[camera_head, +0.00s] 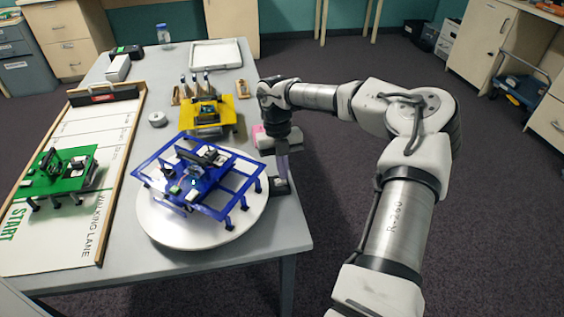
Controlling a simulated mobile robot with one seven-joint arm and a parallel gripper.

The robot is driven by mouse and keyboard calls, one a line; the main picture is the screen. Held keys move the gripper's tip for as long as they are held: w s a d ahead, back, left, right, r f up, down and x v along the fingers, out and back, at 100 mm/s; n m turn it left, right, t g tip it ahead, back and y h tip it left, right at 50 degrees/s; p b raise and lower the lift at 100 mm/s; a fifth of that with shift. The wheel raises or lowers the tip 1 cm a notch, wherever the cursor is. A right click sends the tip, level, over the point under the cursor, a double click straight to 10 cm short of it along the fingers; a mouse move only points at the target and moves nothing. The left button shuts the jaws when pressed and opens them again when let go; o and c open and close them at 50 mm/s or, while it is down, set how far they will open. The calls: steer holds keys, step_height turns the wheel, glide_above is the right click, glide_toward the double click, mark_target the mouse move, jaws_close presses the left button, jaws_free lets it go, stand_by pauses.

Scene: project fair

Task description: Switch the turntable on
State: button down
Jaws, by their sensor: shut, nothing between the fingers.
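The turntable (165,228) is a round white disc near the front right of the grey table. A blue legged walker (195,185) stands on it. A small dark box (280,187) sits at the turntable's right edge, by the table edge. My gripper (283,176) points down just above or at this box, with its fingers shut and empty. I cannot tell whether it touches the box, and any switch there is too small or hidden to make out.
A yellow walker (206,116) stands behind the turntable. A green walker (62,172) stands on the walking lane board (120,150) at left. A white tray (216,53) lies at the far end. A small pink object (257,131) shows beside my gripper. Floor right of the table is clear.

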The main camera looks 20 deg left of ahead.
mark_target(277, 181)
steer(key=shift+d+f+g+y, duration=0.15)
steer(key=shift+f+g+y, duration=0.15)
steer(key=shift+f+y, duration=0.1)
stand_by(0.3)
steer(key=shift+s+a+r, duration=0.1)
steer(key=shift+s+a, duration=0.35)
steer(key=shift+a, duration=0.25)
steer(key=shift+r+p, duration=0.1)
steer(key=shift+p, duration=0.2)
steer(key=p+v, duration=0.1)
steer(key=v, duration=0.1)
steer(key=s+p+v, duration=0.1)
steer(key=p+v, duration=0.1)
steer(key=v, duration=0.1)
steer(key=shift+d+r, duration=0.1)
steer(key=shift+d, duration=0.15)
steer(key=d+b+v, duration=0.1)
steer(key=b+v, duration=0.1)
steer(key=v, duration=0.7)
steer(key=shift+a, duration=0.35)
steer(key=shift+w, duration=0.1)
